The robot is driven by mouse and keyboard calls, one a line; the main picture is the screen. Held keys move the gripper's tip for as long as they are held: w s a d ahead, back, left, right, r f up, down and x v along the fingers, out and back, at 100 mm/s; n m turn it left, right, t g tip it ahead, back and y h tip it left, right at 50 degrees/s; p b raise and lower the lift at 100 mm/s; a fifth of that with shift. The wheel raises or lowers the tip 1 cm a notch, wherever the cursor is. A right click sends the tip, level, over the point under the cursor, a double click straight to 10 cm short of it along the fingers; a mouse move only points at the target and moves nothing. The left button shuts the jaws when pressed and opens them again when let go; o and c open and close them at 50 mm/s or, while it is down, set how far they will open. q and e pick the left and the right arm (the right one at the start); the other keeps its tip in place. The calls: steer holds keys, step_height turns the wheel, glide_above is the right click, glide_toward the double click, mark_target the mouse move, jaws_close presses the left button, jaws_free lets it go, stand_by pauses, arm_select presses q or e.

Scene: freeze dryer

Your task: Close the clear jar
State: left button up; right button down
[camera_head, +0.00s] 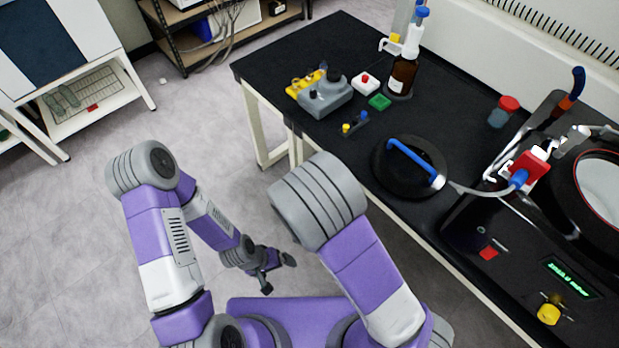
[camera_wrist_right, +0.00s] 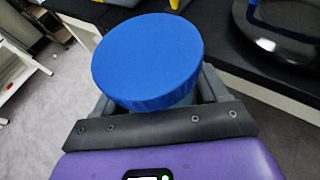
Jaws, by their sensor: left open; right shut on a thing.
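My right gripper (camera_wrist_right: 160,95) is shut on a jar with a wide round blue lid (camera_wrist_right: 148,58), seen from above in the right wrist view. A small pale, see-through part of the jar body (camera_wrist_right: 186,100) shows under the lid's lower right edge. The lid hides the rest, so I cannot tell how tightly it sits. In the head view the right gripper and this jar are hidden behind my right arm. My left gripper (camera_head: 278,274) is open and empty, low over the floor, away from the table.
The black table (camera_head: 290,58) holds a brown bottle (camera_head: 403,75), a grey device (camera_head: 327,97), a red-capped jar (camera_head: 503,112) and a round black lid (camera_head: 383,172) with a blue tube. The freeze dryer (camera_head: 520,262) stands at right. A shelf unit (camera_head: 183,22) is at the back.

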steer(key=d+r+m+h, duration=0.1)
steer(key=d+r, duration=0.9)
steer(key=d, duration=0.2)
steer(key=shift+s+d+r, duration=0.15)
steer(key=shift+d+r, duration=0.2)
steer(key=shift+d, duration=0.05)
